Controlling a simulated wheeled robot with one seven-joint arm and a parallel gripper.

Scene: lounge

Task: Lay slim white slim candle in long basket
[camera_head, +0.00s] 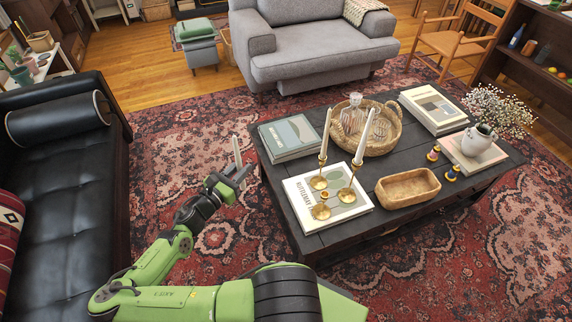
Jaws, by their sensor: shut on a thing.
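My gripper (238,172) is shut on a slim white candle (237,150), which stands roughly upright in the jaws. It is left of the dark coffee table (285,212), in front of the table's left edge in the picture. The long basket (408,190), a tan woven oblong tray, sits at the table's near right part and looks empty. Two other white candles, one on the left (325,134) and one on the right (362,150), stand in brass candlesticks. A shorter brass candlestick (321,211) beside them holds no candle.
The candlesticks stand on a pale book (300,197) between my gripper and the long basket. Behind are a round basket (391,132) with glass decanters, book stacks, and a white flower vase (477,142). A black sofa (65,190) is on the left.

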